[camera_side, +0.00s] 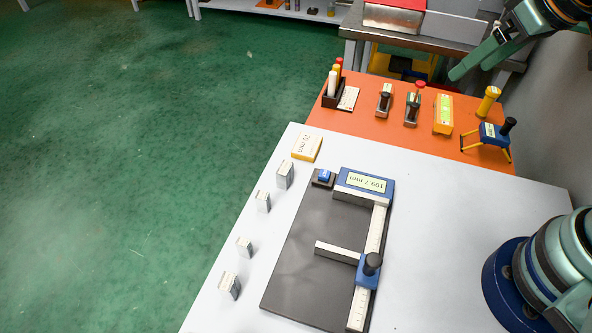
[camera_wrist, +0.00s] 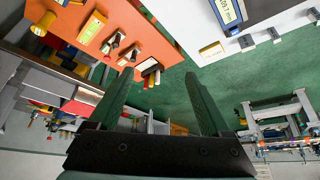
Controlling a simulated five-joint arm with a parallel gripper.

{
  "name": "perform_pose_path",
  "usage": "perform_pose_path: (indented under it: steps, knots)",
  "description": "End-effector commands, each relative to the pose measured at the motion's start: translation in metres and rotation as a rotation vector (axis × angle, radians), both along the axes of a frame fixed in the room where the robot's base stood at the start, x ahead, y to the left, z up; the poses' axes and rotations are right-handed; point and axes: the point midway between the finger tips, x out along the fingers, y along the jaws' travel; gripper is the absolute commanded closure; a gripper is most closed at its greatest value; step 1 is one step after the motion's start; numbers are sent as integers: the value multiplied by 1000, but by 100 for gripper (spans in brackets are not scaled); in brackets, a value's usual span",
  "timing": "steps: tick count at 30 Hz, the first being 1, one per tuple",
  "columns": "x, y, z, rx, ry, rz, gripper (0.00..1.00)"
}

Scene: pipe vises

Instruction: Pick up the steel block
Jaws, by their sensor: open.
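Several small grey steel blocks stand apart in a row along the left side of the white table in the side view. The farthest is a steel block (camera_side: 285,173), followed by a second (camera_side: 263,200), a third (camera_side: 244,246) and the nearest (camera_side: 229,285). I cannot tell which one the task means. Small grey blocks (camera_wrist: 247,42) also show near the top right of the wrist view. My gripper (camera_side: 472,70) is high at the upper right, far from the blocks. In the wrist view my gripper (camera_wrist: 157,78) has its fingers wide apart with nothing between them.
A dark plate (camera_side: 318,240) on the white table carries a blue sliding gauge (camera_side: 364,183). A yellow labelled block (camera_side: 306,148) sits behind the row. The orange table (camera_side: 405,135) beyond holds several tools and a small blue stand (camera_side: 490,134). Green floor lies left.

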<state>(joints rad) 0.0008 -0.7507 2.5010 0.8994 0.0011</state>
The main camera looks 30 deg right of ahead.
Motion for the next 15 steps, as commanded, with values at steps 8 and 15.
perform_pose_path:
  steps: [8, 15]
  knots:
    - [0, 0, 0, -1, 0, 2, 38]
    - [13, 12, 5, 38, 34, -34, 38]
